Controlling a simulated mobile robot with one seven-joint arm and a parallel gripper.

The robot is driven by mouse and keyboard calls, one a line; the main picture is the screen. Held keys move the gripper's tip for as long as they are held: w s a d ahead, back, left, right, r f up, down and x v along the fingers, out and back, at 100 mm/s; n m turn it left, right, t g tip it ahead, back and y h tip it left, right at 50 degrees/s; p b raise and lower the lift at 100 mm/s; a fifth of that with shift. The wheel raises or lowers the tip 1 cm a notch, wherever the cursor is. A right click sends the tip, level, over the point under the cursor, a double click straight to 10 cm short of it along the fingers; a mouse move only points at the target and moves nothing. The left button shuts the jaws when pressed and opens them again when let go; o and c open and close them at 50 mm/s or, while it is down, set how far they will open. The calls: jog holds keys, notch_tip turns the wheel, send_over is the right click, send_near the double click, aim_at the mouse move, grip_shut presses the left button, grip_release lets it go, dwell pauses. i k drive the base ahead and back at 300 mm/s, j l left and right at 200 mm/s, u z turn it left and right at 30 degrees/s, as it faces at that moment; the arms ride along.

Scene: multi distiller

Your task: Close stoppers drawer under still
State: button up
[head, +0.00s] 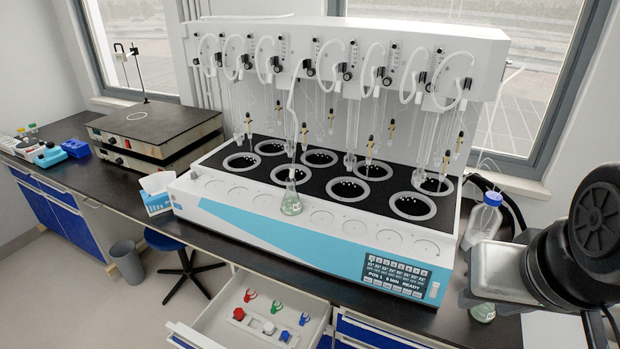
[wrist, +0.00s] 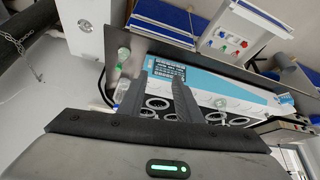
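The stoppers drawer (head: 215,318) is pulled open below the bench under the still (head: 320,225). It is white inside and holds a white rack with red, white and blue stoppers, plus red, green and blue clips. The open drawer also shows in the wrist view (wrist: 252,38), at upper right, where the scene looks upside down. My gripper (wrist: 164,72) has its two dark fingers apart with nothing between them. It is well away from the drawer. In the head view my arm is at the right edge, and the fingers cannot be made out.
A conical flask (head: 291,200) stands on the still's front ledge. A wash bottle (head: 485,217) stands at the still's right end. A tissue box (head: 157,193), hotplates (head: 155,125), a blue stool (head: 165,240) and a grey bin (head: 127,258) are to the left. Blue-fronted drawers (head: 370,333) flank the open one.

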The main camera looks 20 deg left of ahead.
aim_at(217, 327)
jog(key=i+u, duration=0.1)
jog(key=u, duration=1.25)
jog(key=i+j+u, duration=0.2)
jog(key=u, duration=0.15)
jog(key=l+u, duration=0.35)
jog(key=j+z, duration=0.4)
jog(key=l+u, duration=0.5)
